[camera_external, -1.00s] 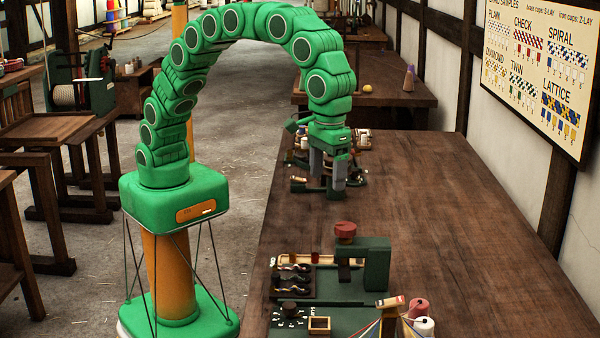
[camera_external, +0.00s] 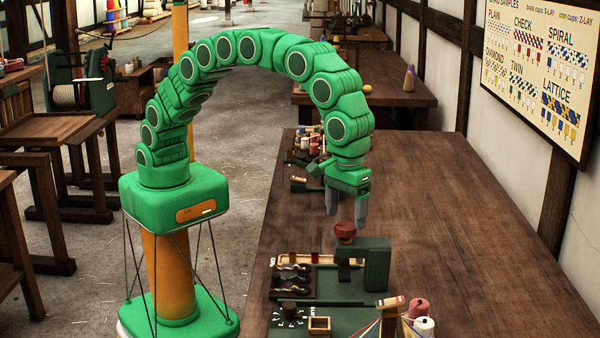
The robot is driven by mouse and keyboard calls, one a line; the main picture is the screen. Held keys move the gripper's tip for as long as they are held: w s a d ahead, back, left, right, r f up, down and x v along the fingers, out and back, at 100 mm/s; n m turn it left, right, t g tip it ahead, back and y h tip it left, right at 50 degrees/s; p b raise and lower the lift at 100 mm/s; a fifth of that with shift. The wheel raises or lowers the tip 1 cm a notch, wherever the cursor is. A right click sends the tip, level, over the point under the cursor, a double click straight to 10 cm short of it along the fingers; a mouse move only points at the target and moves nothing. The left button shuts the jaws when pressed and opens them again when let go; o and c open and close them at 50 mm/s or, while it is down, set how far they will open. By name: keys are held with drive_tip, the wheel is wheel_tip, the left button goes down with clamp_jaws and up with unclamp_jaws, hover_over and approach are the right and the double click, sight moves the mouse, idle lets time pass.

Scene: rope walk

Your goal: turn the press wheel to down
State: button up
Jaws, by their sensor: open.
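The press is a dark green frame (camera_external: 377,262) standing on the near part of the bench. Its press wheel (camera_external: 346,231) is a small red-brown knob on top of the frame's left end. My gripper (camera_external: 346,210) points down with its two grey fingers spread apart and empty. In this view the fingertips appear just above and around the wheel's top. I cannot tell whether they touch it or how far in depth they are from it. Which way the wheel is set is too small to read.
A dark tray (camera_external: 292,281) with shiny parts lies left of the press. A dial with a dark knob (camera_external: 289,309) and a small wooden box (camera_external: 319,325) sit in front. The bench's right side (camera_external: 470,240) is clear.

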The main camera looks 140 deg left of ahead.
sight(345, 232)
drive_tip(key=shift+f, duration=1.3)
drive_tip(key=c, duration=1)
drive_tip(key=shift+c, duration=0.2)
